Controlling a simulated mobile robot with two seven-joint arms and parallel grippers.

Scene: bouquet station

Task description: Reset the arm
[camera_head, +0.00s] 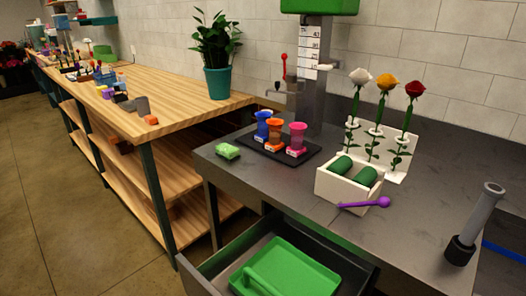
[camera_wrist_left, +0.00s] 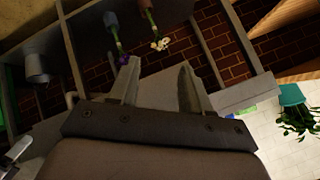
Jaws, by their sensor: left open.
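My left gripper (camera_wrist_left: 160,88) shows in the left wrist view, its two fingers apart and nothing between them. Past the fingertips are two green stems, with a white bloom (camera_wrist_left: 160,44) and a small purple one (camera_wrist_left: 122,59) near them. I cannot judge their distance from the fingers. Neither gripper shows in the head view.
The dark counter holds a white box with green rolls (camera_head: 336,188), three upright roses (camera_head: 384,82), a tray of colourful cups (camera_head: 275,150), a green sponge (camera_head: 228,151) and a grey cylinder (camera_head: 478,220). An open drawer with a green tray (camera_head: 290,262) juts out. A potted plant (camera_head: 217,80) stands behind.

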